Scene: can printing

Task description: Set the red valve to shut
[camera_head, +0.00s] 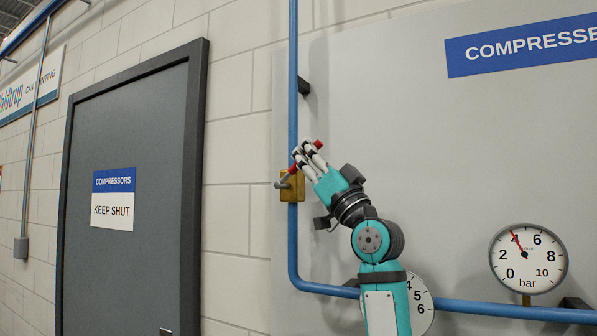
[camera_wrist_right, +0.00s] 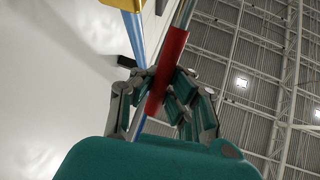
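The red valve has a yellow body (camera_head: 291,190) on the vertical blue pipe. Its lever runs from a grey pivot on the body up and to the right, tilted between upright and level. Red grip shows on both sides of my right gripper (camera_head: 307,157). In the right wrist view the red handle (camera_wrist_right: 167,72) lies between the fingers of my right gripper (camera_wrist_right: 160,85), which are closed around it. The yellow body (camera_wrist_right: 122,4) shows at the top edge there. Part of the handle is hidden by the fingers in the head view. My left gripper is not in view.
The blue pipe (camera_head: 293,90) comes down the wall, bends below the valve and runs right. A pressure gauge (camera_head: 528,258) points near 4 bar. A second dial (camera_head: 421,305) is partly behind my right arm. A grey door (camera_head: 140,150) is at left.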

